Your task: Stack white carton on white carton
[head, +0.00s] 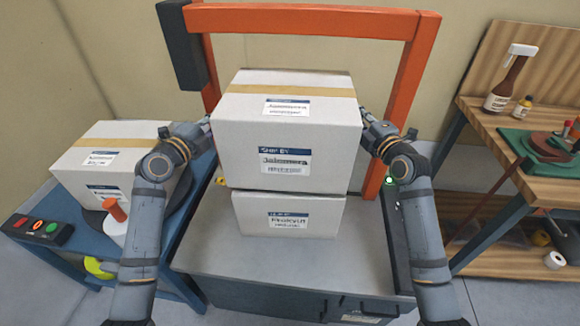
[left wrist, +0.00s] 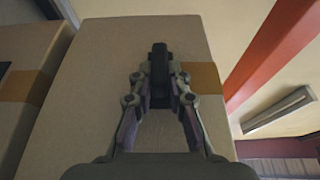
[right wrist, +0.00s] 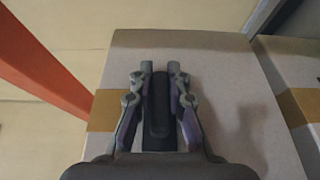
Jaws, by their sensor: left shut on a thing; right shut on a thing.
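A large white carton (head: 288,135) with a tan tape strip and labels is held level between my two grippers in the head view. A second white carton (head: 289,217) sits below it on the grey top of a cabinet (head: 330,265). The upper carton overlaps the lower one in the view; I cannot tell whether they touch. My left gripper (head: 207,128) presses on the upper carton's left side, and my right gripper (head: 366,124) on its right side. The left wrist view (left wrist: 158,70) and right wrist view (right wrist: 158,85) show the grippers against the carton's side faces.
An orange frame (head: 300,20) rises behind the cartons. Another white carton (head: 110,153) stands on a blue table (head: 70,265) at left, by a button box (head: 38,230). A wooden bench (head: 490,115) with bottles stands at right.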

